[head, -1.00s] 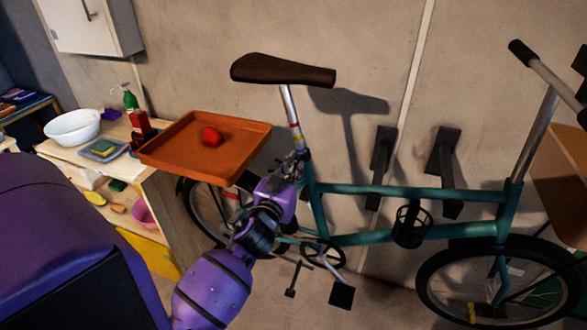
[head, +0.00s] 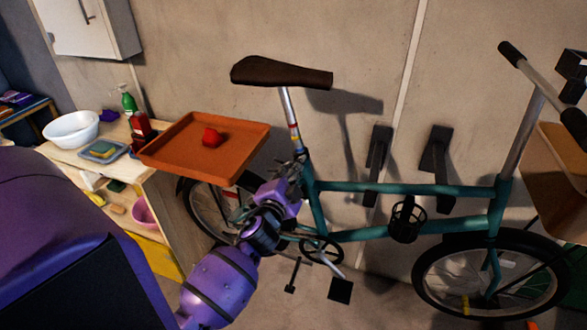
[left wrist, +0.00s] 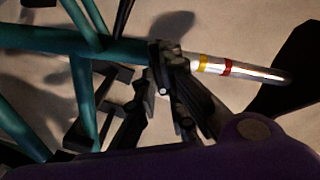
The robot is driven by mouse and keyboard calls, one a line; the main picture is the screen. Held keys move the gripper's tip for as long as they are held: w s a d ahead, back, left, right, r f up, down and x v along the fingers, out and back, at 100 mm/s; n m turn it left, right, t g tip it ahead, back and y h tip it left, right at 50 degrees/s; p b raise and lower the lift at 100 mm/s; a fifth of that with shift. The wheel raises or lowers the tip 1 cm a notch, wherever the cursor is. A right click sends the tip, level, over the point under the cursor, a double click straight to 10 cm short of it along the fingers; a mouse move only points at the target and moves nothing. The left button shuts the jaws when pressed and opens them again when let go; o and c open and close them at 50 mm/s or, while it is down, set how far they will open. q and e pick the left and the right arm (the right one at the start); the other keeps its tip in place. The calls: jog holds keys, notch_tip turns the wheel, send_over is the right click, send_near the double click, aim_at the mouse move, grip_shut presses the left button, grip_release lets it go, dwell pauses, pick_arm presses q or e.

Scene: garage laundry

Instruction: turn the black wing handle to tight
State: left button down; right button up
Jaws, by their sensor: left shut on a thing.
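The black wing handle is at the seat clamp, where the silver seat post (head: 289,110) enters the teal bike frame (head: 312,195). My left gripper (head: 298,165) is at this clamp, shut on the handle, with its purple wrist below. In the left wrist view, the dark fingers (left wrist: 165,85) close around the black handle (left wrist: 156,52) beside the silver post (left wrist: 245,71) with its yellow and red bands. The fingers hide much of the handle, so its exact angle is unclear. The brown saddle (head: 280,72) tops the post. My right gripper is not in view.
A wooden bench (head: 172,205) with a white bowl (head: 70,129) and bottles stands farther left. The wall with black brackets (head: 378,150) is behind the bike.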

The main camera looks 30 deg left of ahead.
pick_arm(q)
jog(key=shift+f+m, duration=0.15)
jog(key=shift+m, duration=1.65)
jog(key=shift+f+m, duration=0.1)
jog(key=shift+m, duration=1.7)
jog(key=shift+p, duration=0.3)
jog(key=c, duration=1.8)
grip_release()
jog(key=shift+c, duration=0.2)
jog(key=v, duration=1.2)
